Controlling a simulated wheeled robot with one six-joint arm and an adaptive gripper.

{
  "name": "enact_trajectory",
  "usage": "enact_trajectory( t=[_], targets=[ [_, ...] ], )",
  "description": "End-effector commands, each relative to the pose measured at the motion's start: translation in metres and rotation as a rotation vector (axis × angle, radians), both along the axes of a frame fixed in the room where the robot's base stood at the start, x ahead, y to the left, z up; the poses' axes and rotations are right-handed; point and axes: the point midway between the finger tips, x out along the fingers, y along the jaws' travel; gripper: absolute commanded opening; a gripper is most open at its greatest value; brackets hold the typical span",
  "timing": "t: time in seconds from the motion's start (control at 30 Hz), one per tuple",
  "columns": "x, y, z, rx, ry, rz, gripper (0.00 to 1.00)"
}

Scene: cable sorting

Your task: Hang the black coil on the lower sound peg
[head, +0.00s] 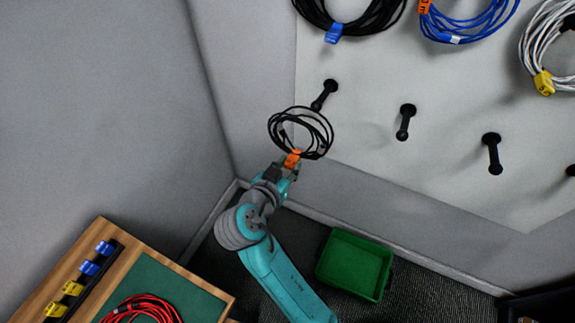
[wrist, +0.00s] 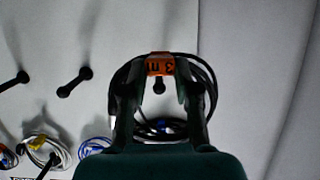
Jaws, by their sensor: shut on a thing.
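A black coil (head: 300,132) with an orange tag (head: 292,159) is in my gripper (head: 284,170), which is shut on it at the tag. The coil is up near the wall panel, just below and left of the leftmost bare black peg (head: 324,95). In the wrist view the coil (wrist: 205,85) and its tag (wrist: 160,65) sit between the fingers, and a dark peg end (wrist: 159,86) shows within the loop's outline. I cannot tell whether the loop is around the peg. More bare pegs in this row are a middle one (head: 405,122) and another (head: 493,154).
Above hang a black coil with a blue tag (head: 350,12), a blue coil (head: 468,22) and a white coil (head: 548,40). A green bin (head: 354,264) stands on the floor. A red coil (head: 140,308) lies on the wooden table (head: 212,294) at lower left.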

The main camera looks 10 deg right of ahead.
Motion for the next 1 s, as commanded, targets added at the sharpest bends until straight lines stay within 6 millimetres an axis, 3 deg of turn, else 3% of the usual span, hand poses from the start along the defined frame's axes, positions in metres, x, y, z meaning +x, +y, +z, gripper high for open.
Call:
enact_trajectory(
  t=[0.27,1.0],
  targets=[
    [0.000,-0.003,0.006,-0.001,0.001,-0.028,0.00],
    [0.036,-0.028,0.000,-0.001,0.001,-0.024,0.00]
  ],
)
